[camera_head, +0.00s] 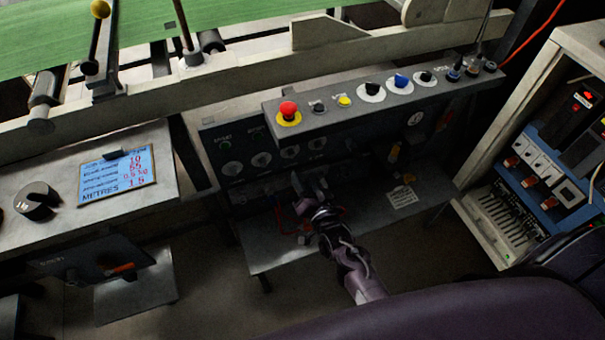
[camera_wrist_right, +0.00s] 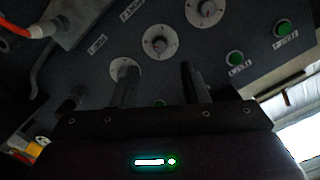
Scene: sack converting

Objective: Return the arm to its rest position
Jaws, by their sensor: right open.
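My right gripper (camera_head: 310,187) is in front of the dark lower control panel (camera_head: 225,145), above the grey shelf, with its arm coming up from the bottom of the head view. In the right wrist view the two fingers of this gripper (camera_wrist_right: 157,85) stand apart with nothing between them. They point at the panel face, where white round dials (camera_wrist_right: 160,42) and green buttons (camera_wrist_right: 283,28) show. I cannot tell the exact gap between the fingertips and the panel. My left gripper is not in the head view.
A sloped ledge above carries a red emergency button (camera_head: 289,110) and several knobs. The grey shelf (camera_head: 270,245) lies below the gripper. A console with a blue display (camera_head: 117,174) stands at left. An open electrical cabinet (camera_head: 530,140) stands at right. Green sheet (camera_head: 230,25) runs behind.

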